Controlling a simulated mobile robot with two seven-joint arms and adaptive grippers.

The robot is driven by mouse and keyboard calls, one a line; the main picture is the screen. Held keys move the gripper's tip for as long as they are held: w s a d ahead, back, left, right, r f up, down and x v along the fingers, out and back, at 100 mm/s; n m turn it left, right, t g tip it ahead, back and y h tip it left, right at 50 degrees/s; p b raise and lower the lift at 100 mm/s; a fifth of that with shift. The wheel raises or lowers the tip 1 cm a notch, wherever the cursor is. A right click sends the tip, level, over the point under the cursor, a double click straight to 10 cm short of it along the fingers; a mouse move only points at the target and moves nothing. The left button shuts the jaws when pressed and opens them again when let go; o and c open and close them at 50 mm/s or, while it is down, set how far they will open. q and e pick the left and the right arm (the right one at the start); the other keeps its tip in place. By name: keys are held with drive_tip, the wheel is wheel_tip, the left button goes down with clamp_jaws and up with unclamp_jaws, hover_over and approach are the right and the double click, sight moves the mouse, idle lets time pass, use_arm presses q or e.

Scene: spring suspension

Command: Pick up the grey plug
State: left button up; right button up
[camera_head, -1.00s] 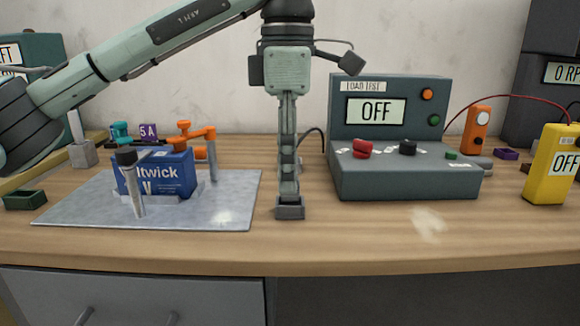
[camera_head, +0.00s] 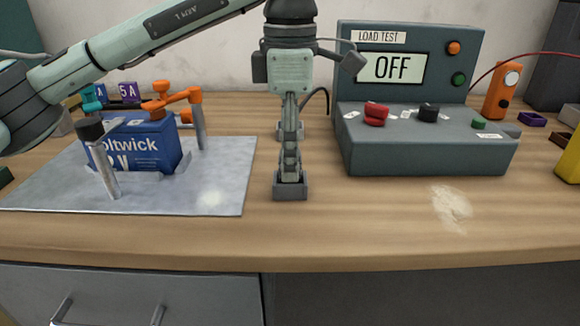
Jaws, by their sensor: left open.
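My left gripper (camera_head: 290,158) points straight down just left of the load tester, seen from the side. Its near fingertip is low over the bench, and a grey block behind it looks like the far fingertip. It is open, with the fingers apart in depth. A black cable (camera_head: 318,90) loops from the load tester's left side and runs behind the gripper. The grey plug is not clearly visible. It may be at that cable's end, hidden by the gripper. I cannot tell whether the fingers are around it. My right gripper is not in view.
The load tester (camera_head: 425,150), reading OFF, stands close on the right. A metal plate (camera_head: 215,195) with a blue battery (camera_head: 140,148), an orange clamp (camera_head: 180,97) and a black-topped post (camera_head: 98,150) is at left. The front bench (camera_head: 350,225) is mostly clear.

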use_arm(q)
drive_tip(key=shift+f, duration=0.45)
clamp_jaws()
drive_tip(key=shift+r, duration=0.15)
